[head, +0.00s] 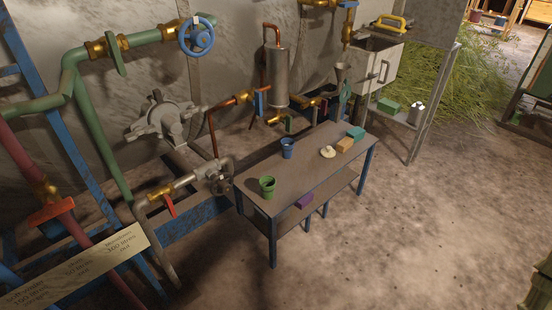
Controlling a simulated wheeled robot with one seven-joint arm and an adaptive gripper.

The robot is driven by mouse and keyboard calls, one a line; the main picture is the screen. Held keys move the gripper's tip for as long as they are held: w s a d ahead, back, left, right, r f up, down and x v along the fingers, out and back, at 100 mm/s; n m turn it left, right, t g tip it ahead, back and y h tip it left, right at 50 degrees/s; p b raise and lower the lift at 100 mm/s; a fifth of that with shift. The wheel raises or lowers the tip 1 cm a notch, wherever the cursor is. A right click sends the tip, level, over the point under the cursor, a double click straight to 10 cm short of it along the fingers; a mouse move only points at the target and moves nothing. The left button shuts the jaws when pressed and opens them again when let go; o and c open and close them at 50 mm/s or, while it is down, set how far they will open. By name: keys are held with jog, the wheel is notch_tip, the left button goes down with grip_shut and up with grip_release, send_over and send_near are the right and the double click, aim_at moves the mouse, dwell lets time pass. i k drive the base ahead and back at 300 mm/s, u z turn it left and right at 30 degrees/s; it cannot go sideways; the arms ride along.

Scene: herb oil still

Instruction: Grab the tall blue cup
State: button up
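A blue cup (287,148) stands upright on the low bench (283,172), near its back edge. It is the only blue cup I can make out, and I see it small and from above. A green cup (267,188) stands upright on the same bench, nearer its front left end and apart from the blue cup. My gripper is not in view.
On the bench's right half are a pale rounded thing (327,152), a tan block (345,144) and a teal block (356,132). A purple block (304,201) lies on the lower shelf. Pipes and valves run behind. The dirt floor (420,230) in front is clear.

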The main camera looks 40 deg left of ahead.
aim_at(288, 144)
jog(key=k, duration=0.6)
jog(key=u, duration=1.45)
jog(key=i, duration=0.2)
jog(key=z, duration=0.1)
